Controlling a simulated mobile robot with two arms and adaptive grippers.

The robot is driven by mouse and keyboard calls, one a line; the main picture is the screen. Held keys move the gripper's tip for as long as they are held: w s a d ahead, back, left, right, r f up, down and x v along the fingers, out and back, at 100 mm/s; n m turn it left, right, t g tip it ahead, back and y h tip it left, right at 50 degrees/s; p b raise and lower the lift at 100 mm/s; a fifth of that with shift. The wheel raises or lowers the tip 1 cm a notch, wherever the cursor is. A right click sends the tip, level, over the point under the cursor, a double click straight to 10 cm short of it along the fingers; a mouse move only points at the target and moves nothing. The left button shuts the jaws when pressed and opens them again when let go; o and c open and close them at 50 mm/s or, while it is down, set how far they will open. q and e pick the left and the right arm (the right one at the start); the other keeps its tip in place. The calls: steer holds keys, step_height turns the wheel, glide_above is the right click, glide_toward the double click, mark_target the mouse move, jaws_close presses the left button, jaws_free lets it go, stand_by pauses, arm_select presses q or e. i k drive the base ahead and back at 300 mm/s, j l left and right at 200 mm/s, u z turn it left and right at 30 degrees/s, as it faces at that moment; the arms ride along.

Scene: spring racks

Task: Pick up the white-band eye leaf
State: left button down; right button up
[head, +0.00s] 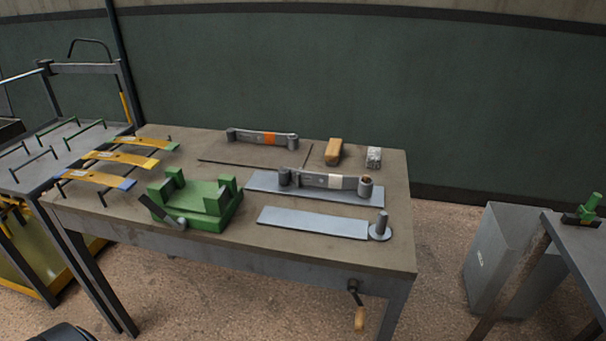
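The white-band eye leaf (315,180) is a grey metal leaf with a rolled eye at each end and a white band right of its middle. It lies on a flat grey plate (262,183) on the workbench, right of the middle of the head view. A similar eye leaf with an orange band (252,137) lies behind it, toward the back of the bench. Neither of my grippers is in the head view.
A green fixture (205,203) stands left on the workbench (240,237). Another flat plate (312,222) and a pin on a round base (380,230) lie in front. A wooden block (334,150) sits behind. Yellow leaves (120,158) lie on a rack at left.

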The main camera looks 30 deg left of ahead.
mark_target(287, 175)
steer(key=u, duration=0.85)
steer(key=i+j, duration=0.25)
steer(key=j+z, duration=0.05)
steer(key=j, duration=0.05)
